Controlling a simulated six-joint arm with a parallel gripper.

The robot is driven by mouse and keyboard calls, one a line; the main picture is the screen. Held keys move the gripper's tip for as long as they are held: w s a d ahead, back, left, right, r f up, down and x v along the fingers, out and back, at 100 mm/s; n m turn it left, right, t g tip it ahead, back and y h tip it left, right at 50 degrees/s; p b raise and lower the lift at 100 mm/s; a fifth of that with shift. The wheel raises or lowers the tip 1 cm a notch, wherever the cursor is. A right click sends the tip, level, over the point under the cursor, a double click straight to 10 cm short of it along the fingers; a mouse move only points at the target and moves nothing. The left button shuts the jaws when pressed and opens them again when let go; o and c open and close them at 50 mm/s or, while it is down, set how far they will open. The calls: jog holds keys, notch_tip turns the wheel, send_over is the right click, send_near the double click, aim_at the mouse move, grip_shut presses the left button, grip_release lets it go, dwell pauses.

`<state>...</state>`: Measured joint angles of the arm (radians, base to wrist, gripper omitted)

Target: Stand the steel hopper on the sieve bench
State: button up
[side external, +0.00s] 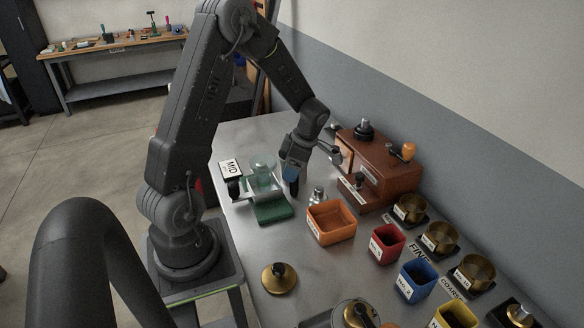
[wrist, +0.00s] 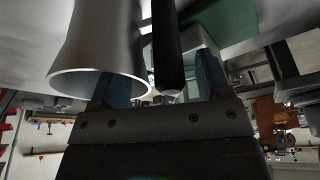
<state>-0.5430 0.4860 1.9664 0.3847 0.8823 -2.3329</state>
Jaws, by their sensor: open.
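My gripper (side external: 291,178) is low over the steel table, between a clear greenish glass vessel (side external: 262,166) and a small steel piece (side external: 318,195). In the wrist view, my gripper (wrist: 166,78) is open, with blue pads apart. A dark rod with a rounded end (wrist: 167,50) shows between the pads; I cannot tell what it belongs to. Contact cannot be told. The sieve bench is not clearly identifiable; brass cups (side external: 438,238) stand near FINE and COARSE labels.
A green pad (side external: 273,213) and a MID sign (side external: 230,169) are near my gripper. A wooden machine (side external: 385,165) stands behind. An orange box (side external: 331,222), red bin (side external: 386,243) and blue bin (side external: 417,281) stand at the right. Bare table (side external: 305,266) lies in front.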

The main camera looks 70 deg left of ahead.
jog(key=w+d+r+m+t, duration=0.1)
jog(key=d+r+m, duration=0.3)
jog(key=r, duration=0.4)
jog(key=w+d+r+m+t, duration=0.1)
jog(key=d+r+m, duration=0.2)
jog(key=d+r, duration=0.35)
jog(key=s+d+r+m+t+h, duration=0.1)
jog(key=s+d+r+m+t, duration=0.2)
jog(key=s+d+m, duration=0.3)
jog(key=s+d+r+m+t+h, duration=0.1)
jog(key=s+d+r+m+t, duration=0.2)
jog(key=m, duration=1.3)
jog(key=s+d, duration=0.3)
jog(key=d, duration=0.1)
jog(key=shift+s+d+m+t, duration=0.15)
jog(key=shift+d+m+t, duration=0.05)
jog(key=shift+m+t, duration=0.2)
